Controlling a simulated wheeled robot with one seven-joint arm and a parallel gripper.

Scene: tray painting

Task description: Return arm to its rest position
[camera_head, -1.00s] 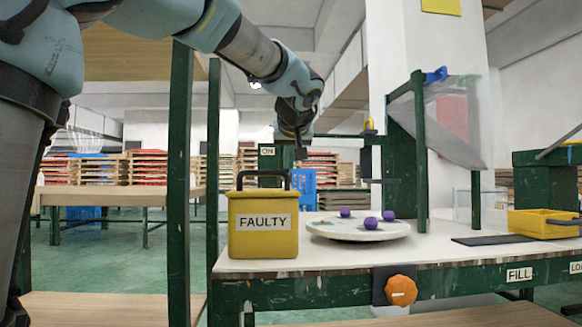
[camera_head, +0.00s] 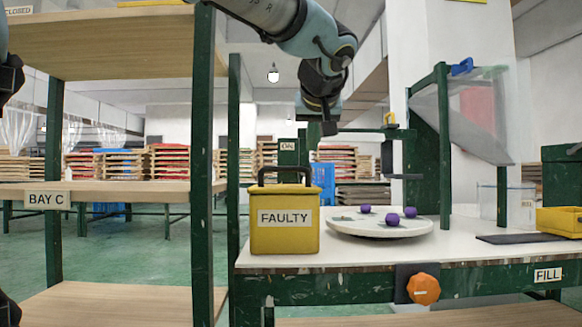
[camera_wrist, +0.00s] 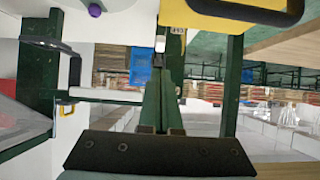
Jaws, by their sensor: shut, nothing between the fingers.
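My arm reaches in from the top of the head view, and my gripper (camera_head: 322,128) hangs above the back of the white table (camera_head: 350,255), behind and above the yellow FAULTY box (camera_head: 284,238). The gripper is shut and empty. In the wrist view its fingers (camera_wrist: 160,50) come together at the middle, with the yellow box (camera_wrist: 245,12) at the upper right. A round white tray (camera_head: 345,229) with purple balls (camera_head: 393,219) lies on the table, apart from the gripper.
A wooden shelf rack marked BAY C (camera_head: 110,190) stands at the left, its green post near my arm. A green frame with a clear sloped panel (camera_head: 470,120) stands at the right. A yellow bin (camera_head: 560,222) sits at the table's right end. An orange knob (camera_head: 423,289) is on the front edge.

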